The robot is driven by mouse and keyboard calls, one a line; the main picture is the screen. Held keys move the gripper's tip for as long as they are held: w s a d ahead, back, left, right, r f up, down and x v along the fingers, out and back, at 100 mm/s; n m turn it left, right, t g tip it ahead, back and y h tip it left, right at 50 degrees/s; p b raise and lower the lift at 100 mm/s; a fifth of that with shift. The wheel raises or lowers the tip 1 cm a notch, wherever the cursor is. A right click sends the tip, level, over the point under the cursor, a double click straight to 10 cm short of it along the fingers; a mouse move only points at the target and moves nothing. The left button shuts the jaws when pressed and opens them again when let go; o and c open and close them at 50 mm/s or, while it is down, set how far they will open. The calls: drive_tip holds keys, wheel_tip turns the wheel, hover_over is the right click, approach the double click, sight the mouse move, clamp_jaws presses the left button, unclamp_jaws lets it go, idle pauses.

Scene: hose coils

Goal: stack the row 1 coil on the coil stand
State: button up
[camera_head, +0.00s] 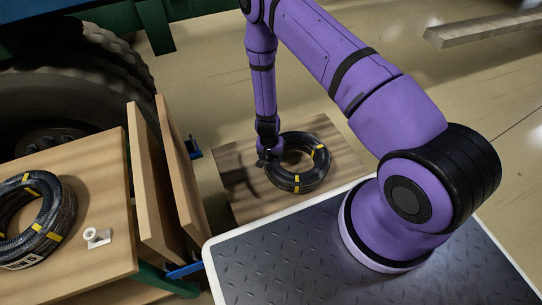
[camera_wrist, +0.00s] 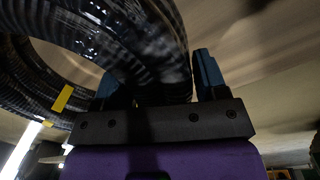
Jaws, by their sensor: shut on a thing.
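A black hose coil (camera_head: 318,177) with yellow bands is at my gripper (camera_head: 269,156), over a wooden board (camera_head: 238,205). In the wrist view, the coil (camera_wrist: 150,45) passes between the two blue fingers of my gripper (camera_wrist: 160,82), which is shut on its tube. The head view does not clearly show whether the coil touches the board. A second banded black coil (camera_head: 62,215) lies flat on a wooden top (camera_head: 105,190) at the left.
A small white fitting (camera_head: 97,237) sits beside the left coil. Two upright wooden panels (camera_head: 178,170) stand between the two wooden surfaces. A large tyre (camera_head: 75,80) is at the upper left. A metal beam (camera_head: 485,28) lies at the upper right, with clear floor before it.

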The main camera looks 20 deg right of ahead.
drive_tip(key=shift+f, duration=1.85)
drive_tip(key=shift+f, duration=0.55)
idle(1.2)
drive_tip(key=o, duration=1.7)
drive_tip(key=shift+o, duration=0.2)
drive_tip(key=shift+r, duration=0.1)
drive_tip(key=shift+w+a+r, duration=0.1)
drive_tip(key=shift+w+r, duration=0.05)
drive_tip(key=shift+r, duration=3.2)
drive_tip(key=shift+r, duration=0.1)
